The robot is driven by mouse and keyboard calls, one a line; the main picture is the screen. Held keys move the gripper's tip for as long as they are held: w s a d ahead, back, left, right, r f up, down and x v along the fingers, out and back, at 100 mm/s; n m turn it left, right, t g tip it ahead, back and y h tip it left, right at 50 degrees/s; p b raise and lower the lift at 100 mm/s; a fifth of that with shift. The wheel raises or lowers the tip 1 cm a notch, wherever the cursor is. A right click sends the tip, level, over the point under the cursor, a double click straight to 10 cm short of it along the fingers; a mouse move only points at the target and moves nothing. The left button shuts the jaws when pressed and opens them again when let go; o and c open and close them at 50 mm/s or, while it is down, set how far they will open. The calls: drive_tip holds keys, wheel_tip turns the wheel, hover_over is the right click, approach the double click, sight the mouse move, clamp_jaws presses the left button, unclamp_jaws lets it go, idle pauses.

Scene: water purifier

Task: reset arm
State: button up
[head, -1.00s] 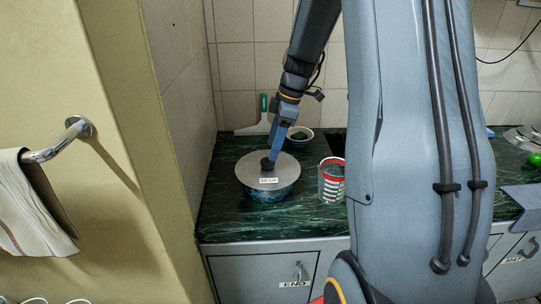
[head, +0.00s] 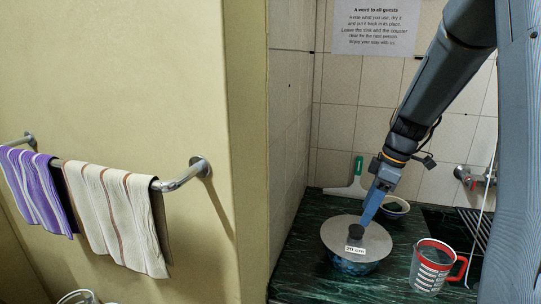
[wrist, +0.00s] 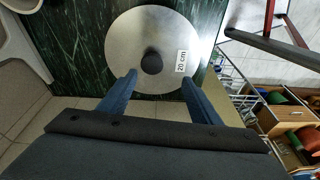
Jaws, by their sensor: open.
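My gripper (head: 364,220) is open above the pot on the dark green counter. In the wrist view, its two blue fingers (wrist: 158,78) stand apart, just short of either side of the black knob (wrist: 152,62). The knob is on the round grey lid (head: 337,236), which bears a "20 cm" label. The lid lies flat on the blue patterned pot (head: 352,267). In the wrist view, the lid (wrist: 125,45) hides the pot. I cannot tell whether the fingers touch the lid.
A measuring cup with a red handle (head: 430,268) stands right of the pot. A small bowl (head: 394,208) and a green-handled squeegee (head: 350,190) are behind it. A tiled wall is close on the left. Towels (head: 118,215) hang on a rail. A tap (head: 476,177) is at right.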

drive_tip(key=s+a+f+m+h, duration=0.1)
drive_tip(key=s+a+f+m, duration=0.1)
drive_tip(key=s+a+m, duration=0.4)
drive_tip(key=s+a+f+m+h, duration=0.1)
drive_tip(key=s+a+f+m, duration=0.2)
drive_tip(key=s, duration=0.9)
drive_tip(key=shift+s+a+f+m+h, duration=0.2)
drive_tip(key=shift+s+a+m+h, duration=0.15)
drive_tip(key=shift+a+m, duration=1.4)
